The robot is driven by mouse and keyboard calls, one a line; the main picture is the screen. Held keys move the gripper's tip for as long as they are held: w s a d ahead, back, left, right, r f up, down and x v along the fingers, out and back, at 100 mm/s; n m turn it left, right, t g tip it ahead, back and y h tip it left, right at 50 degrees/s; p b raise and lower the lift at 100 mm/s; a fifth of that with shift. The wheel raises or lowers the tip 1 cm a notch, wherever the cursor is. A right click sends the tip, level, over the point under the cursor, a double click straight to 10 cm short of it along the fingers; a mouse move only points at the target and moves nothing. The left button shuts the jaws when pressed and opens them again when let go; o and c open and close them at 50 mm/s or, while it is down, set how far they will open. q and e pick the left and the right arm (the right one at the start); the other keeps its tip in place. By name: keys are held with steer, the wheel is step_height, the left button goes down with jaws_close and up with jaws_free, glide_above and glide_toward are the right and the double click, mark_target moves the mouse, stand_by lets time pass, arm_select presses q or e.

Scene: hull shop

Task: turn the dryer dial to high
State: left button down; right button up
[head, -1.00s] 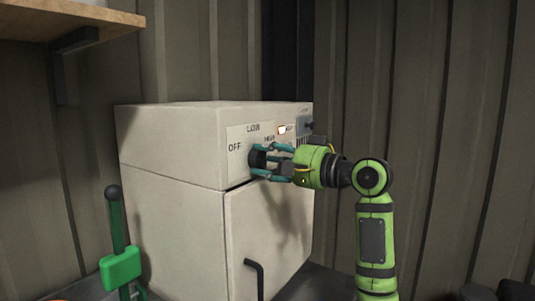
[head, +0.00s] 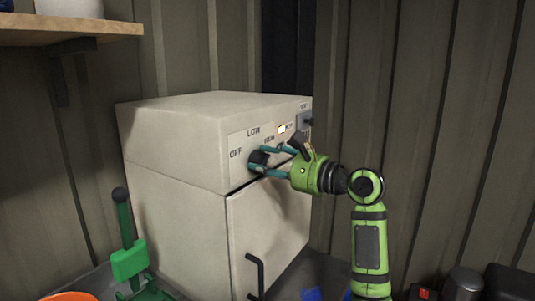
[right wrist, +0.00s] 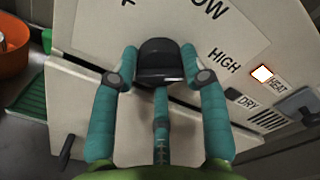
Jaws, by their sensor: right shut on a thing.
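The dryer (head: 180,145) is a cream cabinet with a control panel along the top of its front. Its dial (head: 257,158) is a black knob among the labels OFF, LOW and HIGH. My right gripper (head: 261,159) is shut on the dial, with teal fingers on either side of it. In the right wrist view the dial (right wrist: 160,58) sits between the fingertips. A small pale mark shows on its lower right edge; I cannot tell which label it points at. The HEAT light (right wrist: 262,74) is lit. My left gripper is not in view.
The dryer door has a black handle (head: 255,273) below the panel. A grey switch (head: 305,121) is at the panel's right end. A green lever tool (head: 128,260) and an orange bowl (head: 70,297) stand at lower left. A wooden shelf (head: 75,28) hangs at upper left.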

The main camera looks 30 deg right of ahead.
steer(key=shift+m+p, duration=0.3)
steer(key=shift+m, duration=0.1)
steer(key=o, duration=1.1)
steer(key=shift+o, duration=0.2)
steer(key=v, duration=1.2)
steer(key=shift+a, duration=0.1)
